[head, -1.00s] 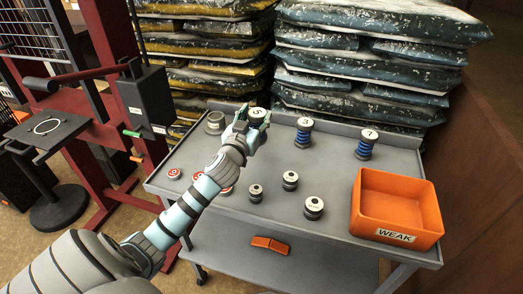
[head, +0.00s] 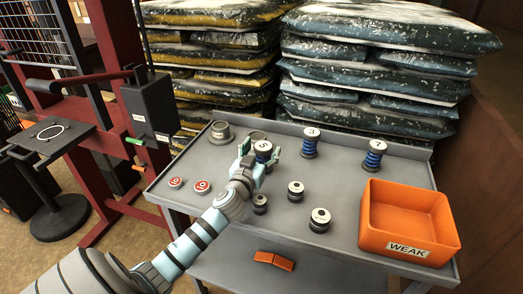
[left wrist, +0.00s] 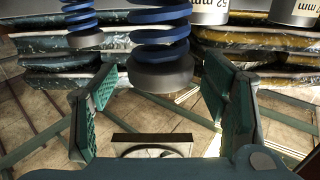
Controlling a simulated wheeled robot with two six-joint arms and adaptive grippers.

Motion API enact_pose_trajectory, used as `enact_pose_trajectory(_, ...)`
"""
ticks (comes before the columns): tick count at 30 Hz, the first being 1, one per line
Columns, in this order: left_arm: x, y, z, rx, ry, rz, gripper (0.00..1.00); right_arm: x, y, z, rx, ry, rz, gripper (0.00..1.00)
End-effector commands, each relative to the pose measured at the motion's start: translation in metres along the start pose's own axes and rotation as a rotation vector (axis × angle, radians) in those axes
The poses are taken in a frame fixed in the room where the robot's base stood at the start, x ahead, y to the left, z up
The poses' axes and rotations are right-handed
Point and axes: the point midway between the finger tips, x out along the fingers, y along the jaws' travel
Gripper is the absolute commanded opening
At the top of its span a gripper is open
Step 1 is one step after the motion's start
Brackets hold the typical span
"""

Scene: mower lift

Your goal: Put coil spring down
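The coil spring marked 5 (head: 263,148) stands upright on the grey cart top (head: 225,163), with a pale cap and blue coils. My left gripper (head: 258,158) is on its near side, partly hiding its lower part. In the left wrist view the spring's blue coils and dark end disc (left wrist: 160,75) lie between the two green-padded fingers (left wrist: 160,92). The fingers are spread, with a gap on each side of the spring. Blue springs marked 3 (head: 311,144) and 7 (head: 374,156) stand to the right. My right gripper is out of view.
Two metal cups, one at the back left (head: 220,133) and one behind spring 5 (head: 256,136), stand close by. Red caps (head: 202,187) and black-and-white pieces (head: 296,191) lie in front. An orange bin labelled WEAK (head: 410,247) is at right. Stacked sacks (head: 370,85) rise behind.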

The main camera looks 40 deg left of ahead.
Motion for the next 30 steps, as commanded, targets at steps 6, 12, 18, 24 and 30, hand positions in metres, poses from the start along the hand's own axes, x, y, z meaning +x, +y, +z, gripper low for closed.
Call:
enact_pose_trajectory(6, -0.009, 0.0, 0.001, 0.003, -0.001, 0.0, 0.68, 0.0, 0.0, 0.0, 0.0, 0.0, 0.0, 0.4)
enact_pose_trajectory(12, -0.051, 0.0, 0.001, 0.002, -0.001, 0.002, 0.68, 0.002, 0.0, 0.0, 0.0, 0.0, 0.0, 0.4)
enact_pose_trajectory(18, -0.075, 0.0, 0.0, 0.001, 0.0, -0.001, 0.68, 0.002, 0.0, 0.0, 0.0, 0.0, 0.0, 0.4)
enact_pose_trajectory(24, -0.075, 0.0, -0.001, 0.0, 0.0, -0.001, 0.68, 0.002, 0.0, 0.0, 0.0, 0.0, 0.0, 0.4)
enact_pose_trajectory(30, -0.075, 0.0, -0.001, 0.0, 0.0, -0.001, 0.68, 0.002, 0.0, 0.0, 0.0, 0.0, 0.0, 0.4)
